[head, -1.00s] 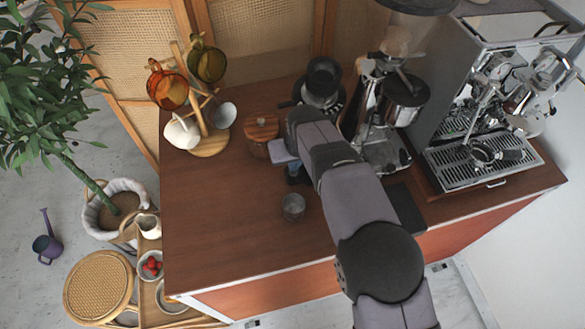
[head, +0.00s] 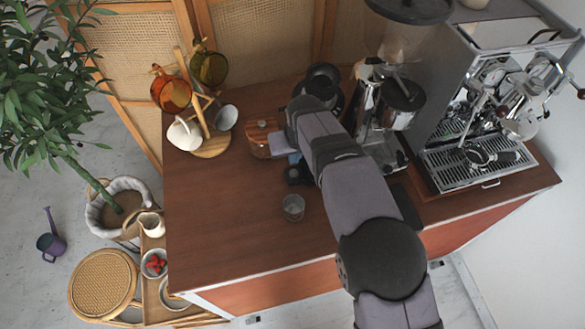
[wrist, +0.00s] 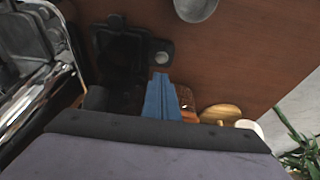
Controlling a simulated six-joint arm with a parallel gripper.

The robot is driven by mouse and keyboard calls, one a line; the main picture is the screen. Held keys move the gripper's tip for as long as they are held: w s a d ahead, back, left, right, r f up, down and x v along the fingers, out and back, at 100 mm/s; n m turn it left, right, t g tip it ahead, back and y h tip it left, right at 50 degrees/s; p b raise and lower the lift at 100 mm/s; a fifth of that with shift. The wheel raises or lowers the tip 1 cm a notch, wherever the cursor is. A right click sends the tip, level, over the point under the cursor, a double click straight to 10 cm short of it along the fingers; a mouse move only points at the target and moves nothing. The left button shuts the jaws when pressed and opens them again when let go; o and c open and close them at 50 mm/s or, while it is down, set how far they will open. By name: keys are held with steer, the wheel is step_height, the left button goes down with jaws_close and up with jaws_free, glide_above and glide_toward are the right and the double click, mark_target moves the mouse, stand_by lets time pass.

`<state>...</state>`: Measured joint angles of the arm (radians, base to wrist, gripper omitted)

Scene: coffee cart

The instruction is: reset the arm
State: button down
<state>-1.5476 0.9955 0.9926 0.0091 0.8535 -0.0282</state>
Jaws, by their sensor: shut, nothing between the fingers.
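My gripper (head: 297,176) is over the wooden counter (head: 225,230), with its blue fingers partly hidden by my arm in the head view. In the wrist view the blue fingers (wrist: 160,97) are together with nothing between them. A small clear cup (head: 293,207) stands on the counter in front of the gripper. It shows as a grey round shape at the top of the wrist view (wrist: 196,8). A wooden-lidded canister (head: 261,139) is just to the left of the gripper. A dark device (wrist: 122,48) lies near the fingers in the wrist view.
A mug tree (head: 212,145) holds amber, green and pale mugs at the back left. A grinder (head: 385,110) and espresso machine (head: 490,110) stand on the right. The counter's front left is clear. A plant (head: 45,100) and a side tray (head: 150,295) are off the counter's left side.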

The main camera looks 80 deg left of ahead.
steer(key=shift+r, duration=0.2)
stand_by(0.3)
steer(key=w+d+r+m+h+p, duration=0.1)
steer(key=w+d+r+m, duration=0.1)
steer(key=w+d, duration=0.55)
steer(key=w+d+r+m+p, duration=0.1)
steer(key=w+d+r+m, duration=0.3)
steer(key=w, duration=0.7)
steer(key=w+d+r+m, duration=0.1)
steer(key=w+d, duration=0.3)
steer(key=d, duration=0.3)
steer(key=w+d+m+h+p, duration=0.1)
steer(key=w+d, duration=0.2)
steer(key=d, duration=0.4)
steer(key=w+d+r+m, duration=0.1)
steer(key=w+d, duration=0.3)
steer(key=d, duration=0.2)
steer(key=d+r+m+p, duration=0.1)
steer(key=d+m, duration=0.3)
steer(key=d, duration=1.3)
steer(key=s+d+m, duration=0.2)
steer(key=s+d, duration=0.2)
steer(key=d, duration=0.3)
steer(key=s+d+m+h, duration=0.1)
steer(key=s+d+m, duration=0.2)
steer(key=s+d, duration=0.2)
steer(key=d, duration=0.2)
steer(key=shift+d+f+p, duration=0.15)
steer(key=shift+d+p, duration=0.2)
steer(key=shift+d, duration=0.05)
